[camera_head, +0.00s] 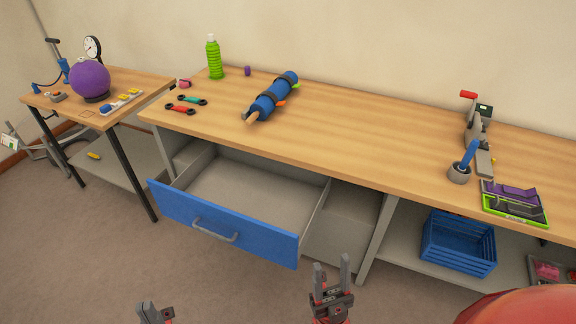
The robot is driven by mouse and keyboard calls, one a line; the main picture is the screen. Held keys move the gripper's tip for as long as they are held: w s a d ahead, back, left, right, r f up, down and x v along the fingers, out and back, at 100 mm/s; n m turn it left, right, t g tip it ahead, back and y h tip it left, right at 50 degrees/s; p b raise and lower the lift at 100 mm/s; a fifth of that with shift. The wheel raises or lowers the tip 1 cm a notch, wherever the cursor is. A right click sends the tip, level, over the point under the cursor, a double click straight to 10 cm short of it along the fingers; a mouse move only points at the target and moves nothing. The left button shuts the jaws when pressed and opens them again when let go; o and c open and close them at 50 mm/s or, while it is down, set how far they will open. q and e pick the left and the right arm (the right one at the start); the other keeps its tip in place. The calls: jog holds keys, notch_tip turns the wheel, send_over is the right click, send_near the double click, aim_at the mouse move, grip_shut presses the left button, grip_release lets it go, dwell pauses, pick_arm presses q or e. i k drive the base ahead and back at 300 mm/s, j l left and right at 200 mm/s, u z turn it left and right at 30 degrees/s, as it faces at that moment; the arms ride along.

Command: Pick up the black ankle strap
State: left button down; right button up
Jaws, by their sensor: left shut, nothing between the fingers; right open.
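On the long wooden table, a blue roll (265,102) with a beige end lies at an angle, with black straps (268,96) around it. At the table's right end, a green-edged tray (518,218) holds a purple item (513,192) and a black item (515,208). I cannot tell which black piece is the ankle strap. My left gripper (155,311) is shut and empty at the bottom edge, partly cut off. My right gripper (332,272) is open and empty in front of the table, right of the open drawer. Both are well apart from these objects.
A blue-fronted drawer (222,226) stands open and looks empty. A blue crate (457,243) is on the lower shelf. A purple ball (89,79) sits at left.

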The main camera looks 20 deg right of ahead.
aim_at(495, 204)
jog(key=z, duration=2.05)
